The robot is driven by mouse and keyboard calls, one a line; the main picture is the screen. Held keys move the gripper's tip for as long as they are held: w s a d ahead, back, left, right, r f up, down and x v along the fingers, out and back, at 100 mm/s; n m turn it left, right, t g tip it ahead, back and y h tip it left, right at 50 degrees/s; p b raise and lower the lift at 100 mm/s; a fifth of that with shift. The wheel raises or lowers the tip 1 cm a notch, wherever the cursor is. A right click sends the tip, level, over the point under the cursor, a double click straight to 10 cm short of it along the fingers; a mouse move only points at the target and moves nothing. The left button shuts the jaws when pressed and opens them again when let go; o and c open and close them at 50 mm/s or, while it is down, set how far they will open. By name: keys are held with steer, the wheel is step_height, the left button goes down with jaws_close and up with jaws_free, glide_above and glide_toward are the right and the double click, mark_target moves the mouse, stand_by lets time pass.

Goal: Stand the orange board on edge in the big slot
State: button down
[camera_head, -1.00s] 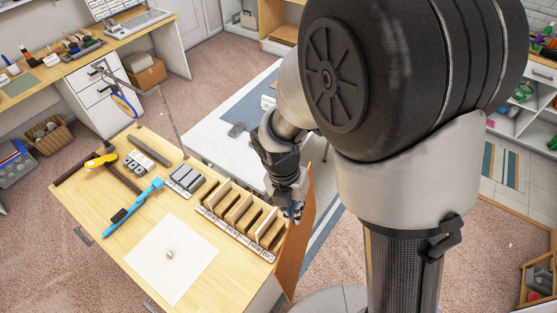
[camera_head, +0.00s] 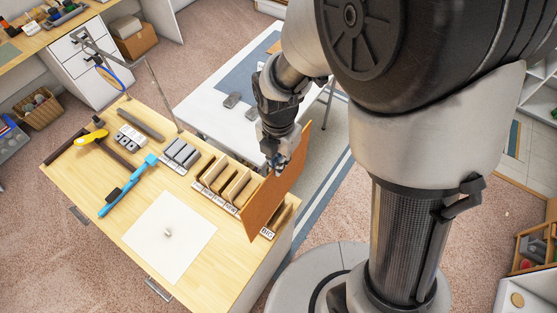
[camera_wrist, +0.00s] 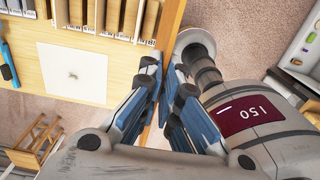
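The orange board (camera_head: 272,200) is a thin, flat panel, upright on edge in the head view. My gripper (camera_head: 278,160) is shut on its upper part. The wooden slot rack (camera_head: 209,174) stands along the table's right side, with labels along its front. The board crosses in front of the rack's right part and hides some dividers. The big slot's label (camera_head: 268,233) reads BIG and shows just right of the board's lower corner. I cannot tell whether the board's lower edge is above the rack or in a slot. The wrist view shows my gripper's blue fingers (camera_wrist: 164,97) close together.
A white sheet (camera_head: 168,237) with a small knob lies on the wooden table (camera_head: 110,180). A blue tool (camera_head: 125,187), a yellow-and-dark hammer-like tool (camera_head: 92,138) and grey blocks (camera_head: 181,154) lie left of the rack. A white table (camera_head: 222,122) stands behind.

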steer(key=shift+w+f+b, duration=0.2)
steer(key=shift+f+b, duration=0.6)
steer(key=shift+f, duration=0.4)
steer(key=shift+f+b, duration=3.7)
steer(key=shift+f, duration=0.9)
steer(key=shift+f+b, duration=0.8)
steer(key=shift+f, duration=0.2)
steer(key=c, duration=1.7)
jaws_free()
steer(key=shift+s, duration=0.1)
step_height(320, 180, up, 8)
steer(key=p, duration=0.6)
glide_above(279, 186)
steer(key=shift+w, duration=0.25)
